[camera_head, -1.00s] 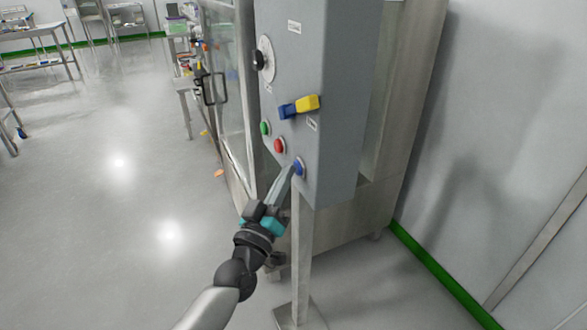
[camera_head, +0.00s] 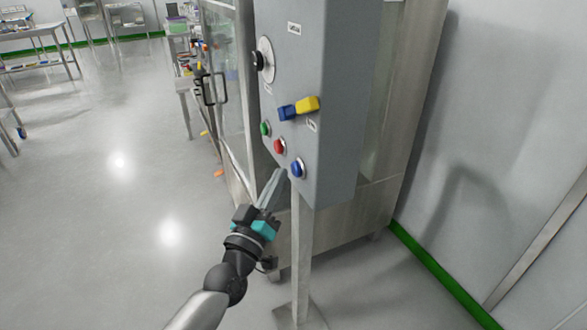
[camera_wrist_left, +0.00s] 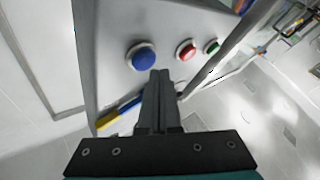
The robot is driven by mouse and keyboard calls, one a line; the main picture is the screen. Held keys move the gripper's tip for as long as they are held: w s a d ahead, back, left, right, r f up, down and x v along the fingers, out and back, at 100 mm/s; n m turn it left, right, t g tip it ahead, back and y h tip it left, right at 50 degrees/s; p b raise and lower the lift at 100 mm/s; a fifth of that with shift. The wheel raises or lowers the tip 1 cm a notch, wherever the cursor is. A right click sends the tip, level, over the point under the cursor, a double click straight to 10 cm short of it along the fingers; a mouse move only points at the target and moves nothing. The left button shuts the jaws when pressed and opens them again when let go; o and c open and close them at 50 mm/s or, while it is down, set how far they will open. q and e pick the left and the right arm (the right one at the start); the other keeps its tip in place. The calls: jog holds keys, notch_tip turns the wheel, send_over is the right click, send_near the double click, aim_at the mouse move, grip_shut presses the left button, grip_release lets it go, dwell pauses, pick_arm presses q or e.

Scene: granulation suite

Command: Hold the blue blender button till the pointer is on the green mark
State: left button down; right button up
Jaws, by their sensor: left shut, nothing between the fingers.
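The blue button (camera_head: 297,169) is the lowest of the round buttons on the grey control box (camera_head: 335,130); it also shows in the left wrist view (camera_wrist_left: 142,57). My left gripper (camera_head: 278,172) is shut and empty. Its tips are beside the button, to its left in the head view, and appear apart from it. In the left wrist view the shut fingers (camera_wrist_left: 159,78) end just below the button and leave its face uncovered. A round dial (camera_head: 265,60) is on the box's left face, seen edge-on; its pointer and any green mark cannot be made out. My right gripper does not show.
A red button (camera_head: 280,146) and a green button (camera_head: 265,129) sit close by. A blue and yellow handle (camera_head: 299,107) sticks out above them. A post (camera_head: 301,250) holds the box. A glass-doored steel cabinet stands behind; the floor at left is open.

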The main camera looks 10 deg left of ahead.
pick_arm(q)
jog(key=shift+a, duration=0.1)
jog(key=s+a, duration=0.1)
jog(key=a, duration=0.1)
jog(key=s+a, duration=0.2)
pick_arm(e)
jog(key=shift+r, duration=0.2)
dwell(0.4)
pick_arm(q)
jog(key=shift+w+a+p, duration=0.1)
jog(key=shift+p, duration=0.2)
dwell(2.8)
jog(key=a+n+g+p, duration=0.1)
jog(key=p, duration=0.2)
jog(key=s+a+n+g+y+p, duration=0.1)
jog(key=n+p, duration=0.1)
jog(key=p, duration=0.1)
jog(key=s+a+n+g+p, duration=0.1)
jog(key=p, duration=0.2)
jog(key=shift+s+r+n+g+y+p, duration=0.2)
jog(key=shift+r+n+g+y+p, duration=0.1)
jog(key=shift+n+g+y, duration=0.1)
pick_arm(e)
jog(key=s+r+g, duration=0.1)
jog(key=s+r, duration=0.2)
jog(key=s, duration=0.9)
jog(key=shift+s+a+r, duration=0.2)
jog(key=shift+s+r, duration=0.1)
